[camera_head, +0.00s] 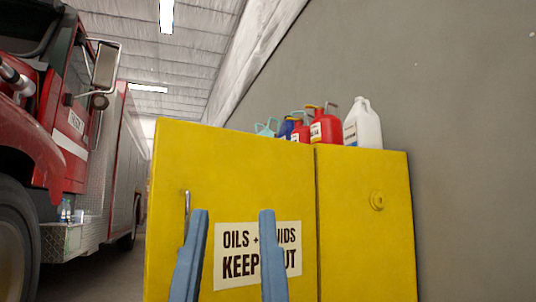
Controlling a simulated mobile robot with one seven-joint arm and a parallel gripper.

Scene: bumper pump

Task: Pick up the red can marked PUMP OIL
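Several containers stand on top of a yellow cabinet (230,165). A red can (327,127) with a pale label is near the middle of the cabinet top. A second, smaller-looking red can (300,131) is just left of it and partly hidden. The label writing is too small to read, so I cannot tell which one is marked PUMP OIL. My gripper (233,213) shows as two blue fingers spread apart, with nothing between them. It is in front of the cabinet doors, lower than the cans and to their left in the picture.
A white jug (363,125) stands right of the red cans. A blue can (286,128) and a teal container (266,129) are to their left. The cabinet has a handle (187,205) and a sign (237,240). A grey wall is behind; a red truck (75,140) is left.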

